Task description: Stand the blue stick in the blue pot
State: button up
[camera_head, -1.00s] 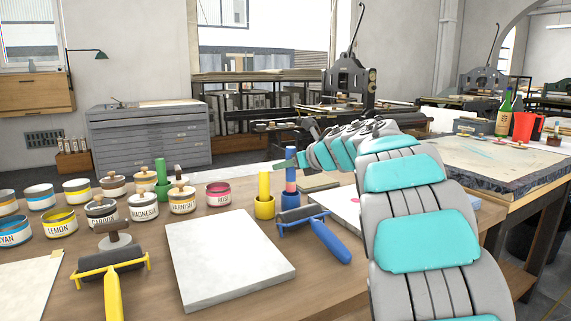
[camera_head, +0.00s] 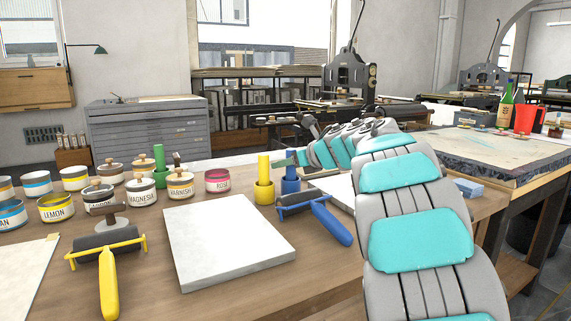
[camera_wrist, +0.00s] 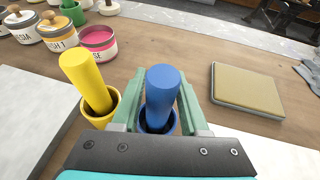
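The blue stick (camera_wrist: 162,95) is upright with its lower end inside the blue pot (camera_head: 290,193). The pot's rim shows around the stick in the wrist view (camera_wrist: 172,126). My gripper (camera_wrist: 163,92) has its green fingers on both sides of the stick, close against it, just above the pot. In the head view my gripper (camera_head: 291,158) covers the stick's upper part. How deep the stick sits in the pot is hidden.
A yellow stick (camera_wrist: 88,82) stands in a yellow pot (camera_head: 264,192) close on the left. A blue-handled roller (camera_head: 325,217) lies in front, beside a pale slab (camera_head: 225,250). Ink tins, including a red one (camera_head: 217,181), stand farther left. A flat tan pad (camera_wrist: 247,88) lies to the right.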

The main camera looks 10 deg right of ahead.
jog(key=o, duration=0.3)
jog(key=v, duration=0.7)
jog(key=shift+s+d+r+b, duration=0.1)
jog(key=shift+s+r+b, duration=0.05)
jog(key=shift+s+b, duration=0.2)
dwell(0.4)
